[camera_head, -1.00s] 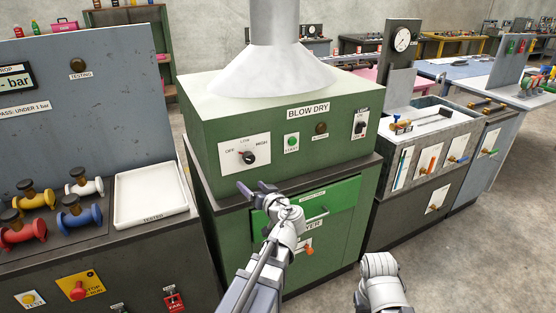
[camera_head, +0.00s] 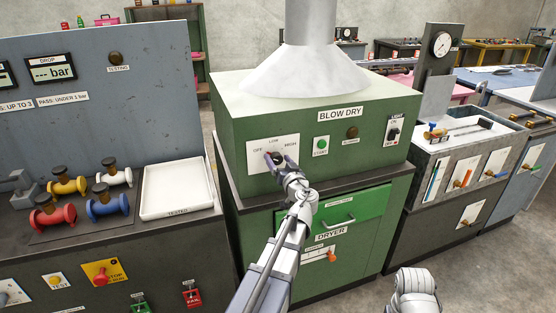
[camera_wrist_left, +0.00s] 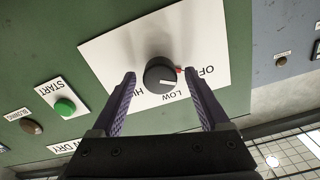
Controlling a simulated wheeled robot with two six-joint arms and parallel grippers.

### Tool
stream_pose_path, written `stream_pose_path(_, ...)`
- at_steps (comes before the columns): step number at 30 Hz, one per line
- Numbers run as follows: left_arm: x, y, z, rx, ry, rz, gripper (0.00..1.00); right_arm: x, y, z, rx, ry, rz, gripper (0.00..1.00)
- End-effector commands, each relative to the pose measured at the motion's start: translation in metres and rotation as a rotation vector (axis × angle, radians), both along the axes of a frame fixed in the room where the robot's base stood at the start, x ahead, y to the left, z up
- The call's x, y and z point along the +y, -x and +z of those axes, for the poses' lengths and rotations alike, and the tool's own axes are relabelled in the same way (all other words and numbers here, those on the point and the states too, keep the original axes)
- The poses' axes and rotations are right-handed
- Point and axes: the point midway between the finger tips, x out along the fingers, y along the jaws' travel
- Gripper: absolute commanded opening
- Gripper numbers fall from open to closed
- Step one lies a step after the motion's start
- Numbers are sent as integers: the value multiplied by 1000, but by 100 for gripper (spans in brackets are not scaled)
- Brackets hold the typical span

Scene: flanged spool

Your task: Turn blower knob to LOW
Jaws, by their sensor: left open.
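The blower knob (camera_wrist_left: 160,73) is a round dark dial on a white plate (camera_wrist_left: 105,50) marked OFF, LOW and HIGH. A red mark at its rim faces the OFF label in the left wrist view. My left gripper (camera_wrist_left: 160,76) is open, with one finger on each side of the knob and a visible gap to each. In the head view, my left gripper (camera_head: 279,158) is in front of the knob and partly hides it. The plate (camera_head: 262,145) is on the green BLOW DRY box (camera_head: 380,155). My right gripper is not in view.
A green START button (camera_head: 321,146) and a dark lamp (camera_head: 352,132) are right of the plate. A light switch (camera_head: 393,132) is farther right. A drawer handle (camera_head: 338,222) sticks out below. A white tray (camera_head: 178,190) and several coloured spools (camera_head: 106,207) stand to the left.

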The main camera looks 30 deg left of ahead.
Motion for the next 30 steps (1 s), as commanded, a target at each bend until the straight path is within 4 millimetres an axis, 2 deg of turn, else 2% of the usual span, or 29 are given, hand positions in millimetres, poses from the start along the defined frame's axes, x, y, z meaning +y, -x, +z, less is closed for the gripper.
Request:
stream_pose_path(12, 6, -5, 0, 0, 0, -1, 78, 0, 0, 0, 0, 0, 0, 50)
stream_pose_path(30, 6, -5, 0, 0, 0, -1, 11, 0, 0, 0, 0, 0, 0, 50)
